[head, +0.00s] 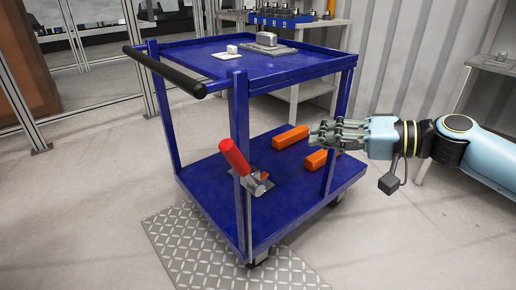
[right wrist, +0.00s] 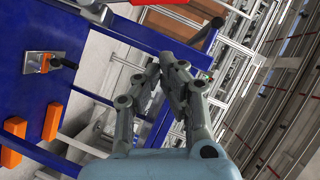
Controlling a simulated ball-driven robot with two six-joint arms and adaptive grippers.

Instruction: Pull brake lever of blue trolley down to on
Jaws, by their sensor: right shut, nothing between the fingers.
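The blue trolley (head: 205,178) stands in the middle of the head view. Its brake lever (head: 235,157) has a red handle that tilts up to the left from a metal bracket (head: 258,183) on the lower shelf, close to a front post. My right gripper (head: 318,132) is shut and empty, to the right of the lever and well apart from it, near the trolley's right side. In the right wrist view its fingertips (right wrist: 163,78) come together. A red bar (right wrist: 180,3) is cut off at that view's top edge; I cannot tell if it is the lever handle. My left gripper is not in view.
Orange blocks (head: 291,137) lie on the lower shelf behind the lever. The upper shelf (head: 200,54) and blue posts stand around the lever's space. A black push handle (head: 165,70) juts out left. A metal floor plate (head: 190,245) lies in front; the floor at right is clear.

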